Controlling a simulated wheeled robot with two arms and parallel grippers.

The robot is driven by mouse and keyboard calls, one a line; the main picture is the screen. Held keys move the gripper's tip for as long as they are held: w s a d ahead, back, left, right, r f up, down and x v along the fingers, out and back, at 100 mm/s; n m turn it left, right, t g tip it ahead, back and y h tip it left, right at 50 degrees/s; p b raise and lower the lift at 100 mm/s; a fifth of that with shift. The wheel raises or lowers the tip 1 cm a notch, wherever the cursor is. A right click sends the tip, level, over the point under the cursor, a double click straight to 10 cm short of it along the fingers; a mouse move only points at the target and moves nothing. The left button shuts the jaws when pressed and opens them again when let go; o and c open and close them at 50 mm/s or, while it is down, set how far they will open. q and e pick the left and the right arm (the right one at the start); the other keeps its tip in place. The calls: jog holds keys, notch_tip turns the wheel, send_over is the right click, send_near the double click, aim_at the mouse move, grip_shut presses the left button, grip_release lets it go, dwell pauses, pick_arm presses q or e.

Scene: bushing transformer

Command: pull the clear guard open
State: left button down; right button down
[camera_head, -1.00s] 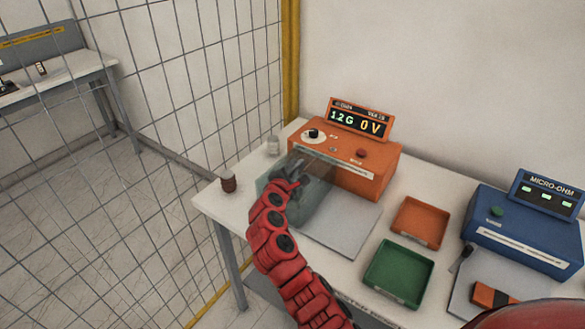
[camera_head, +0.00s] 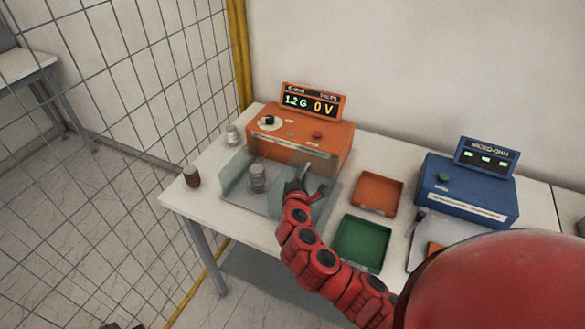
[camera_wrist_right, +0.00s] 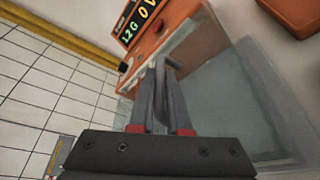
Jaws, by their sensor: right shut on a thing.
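The orange tester (camera_head: 300,140) stands at the back of the table, its display reading 1.2 G and 0 V. In front of it is the clear guard (camera_head: 281,205), a see-through panel around a grey plate. A grey cylindrical part (camera_head: 257,178) stands on the plate, no longer behind the panel. My right gripper (camera_head: 300,184) is at the guard's right side, shut on its handle. In the right wrist view the handle (camera_wrist_right: 168,68) lies between the fingers and the clear panel (camera_wrist_right: 225,110) spreads to the right. My left gripper is not in view.
An orange tray (camera_head: 377,192) and a green tray (camera_head: 361,242) lie right of the guard. A blue micro-ohm meter (camera_head: 468,190) stands farther right. A brown jar (camera_head: 192,176) and a pale jar (camera_head: 232,135) stand at the left. A wire fence (camera_head: 110,90) borders the table's left.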

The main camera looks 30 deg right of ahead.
jog(key=shift+f, duration=0.1)
jog(key=c, duration=1.2)
grip_release()
jog(key=shift+o, duration=0.2)
jog(key=shift+s+a+b, duration=0.25)
jog(key=shift+s+b, duration=0.05)
jog(key=shift+s, duration=0.15)
jog(key=b+v, duration=0.2)
jog(key=v, duration=0.5)
jog(key=shift+s+a, duration=0.1)
jog(key=shift+a, duration=0.1)
jog(key=p+v, duration=0.7)
jog(key=v, duration=0.2)
jog(key=shift+r, duration=0.25)
jog(key=shift+d, duration=0.1)
